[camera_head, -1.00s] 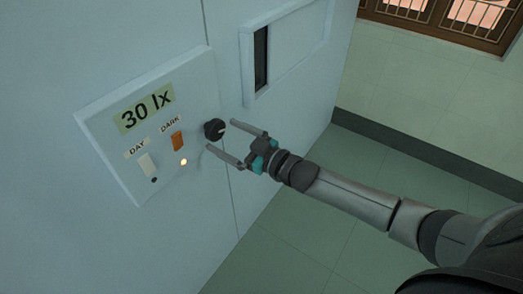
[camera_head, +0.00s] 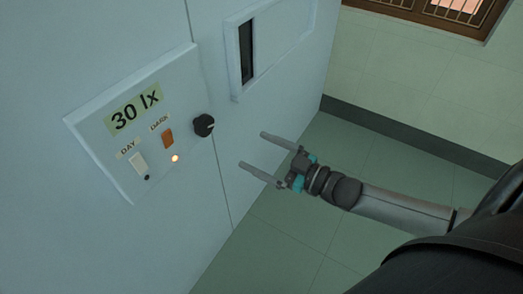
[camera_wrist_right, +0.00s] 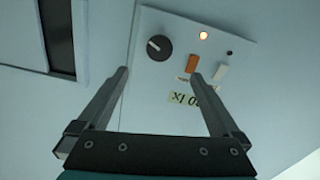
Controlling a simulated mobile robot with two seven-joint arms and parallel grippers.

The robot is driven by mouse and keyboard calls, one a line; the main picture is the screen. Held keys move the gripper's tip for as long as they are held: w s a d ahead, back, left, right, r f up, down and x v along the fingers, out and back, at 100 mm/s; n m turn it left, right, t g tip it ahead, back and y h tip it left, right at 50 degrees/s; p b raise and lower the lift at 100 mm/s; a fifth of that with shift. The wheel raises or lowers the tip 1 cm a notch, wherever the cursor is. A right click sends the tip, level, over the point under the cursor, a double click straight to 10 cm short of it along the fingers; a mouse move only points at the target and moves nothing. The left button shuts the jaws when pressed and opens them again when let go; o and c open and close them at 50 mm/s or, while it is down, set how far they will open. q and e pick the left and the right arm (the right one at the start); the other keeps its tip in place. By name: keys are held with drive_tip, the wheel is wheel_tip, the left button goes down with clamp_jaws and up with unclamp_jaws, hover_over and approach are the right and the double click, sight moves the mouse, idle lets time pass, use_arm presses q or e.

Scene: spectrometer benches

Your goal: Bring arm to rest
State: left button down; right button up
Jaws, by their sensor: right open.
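My right gripper (camera_head: 252,150) is open and empty, in front of the pale cabinet wall and to the right of a control panel (camera_head: 118,165). Its fingers are apart and clear of the panel's black knob (camera_head: 204,125). In the right wrist view, the open fingers (camera_wrist_right: 158,75) frame the panel (camera_wrist_right: 150,108), with the knob (camera_wrist_right: 159,47) beyond them and nothing between the fingertips. My left gripper is not in view.
The panel reads 30 lx and has a white DAY switch (camera_head: 138,163), an orange DARK switch (camera_head: 168,138) and a lit lamp (camera_head: 175,158). A framed dark slot (camera_head: 247,52) is in the wall above. Green floor (camera_head: 345,150) is open behind my arm.

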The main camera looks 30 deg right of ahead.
idle(0.5)
drive_tip(key=s+d+f+m+g+h, duration=0.1)
drive_tip(key=s+d+f+g+h, duration=0.15)
drive_tip(key=f, duration=0.65)
drive_tip(key=s+d+f+m+g+h, duration=0.1)
drive_tip(key=s+d+f+m+h, duration=0.15)
drive_tip(key=f, duration=0.55)
drive_tip(key=s+d+f+m+g+h, duration=0.1)
drive_tip(key=s+d+f+g+h, duration=0.15)
drive_tip(key=f, duration=0.65)
drive_tip(key=s+a+f+g, duration=0.3)
drive_tip(key=s+f, duration=0.2)
drive_tip(key=s, duration=0.4)
drive_tip(key=s+a+f+g+h, duration=0.1)
drive_tip(key=s+a+f+g, duration=0.1)
drive_tip(key=s+f, duration=0.4)
drive_tip(key=s+a+f+m+g, duration=0.1)
drive_tip(key=s+a+f+g, duration=0.2)
drive_tip(key=s, duration=1.1)
wheel_tip(320, 180, down, 3)
drive_tip(key=shift+a+r+g, duration=0.15)
drive_tip(key=shift+a+g, duration=0.15)
drive_tip(key=shift+a, duration=0.55)
drive_tip(key=shift+w+h, duration=0.15)
drive_tip(key=shift+h, duration=0.1)
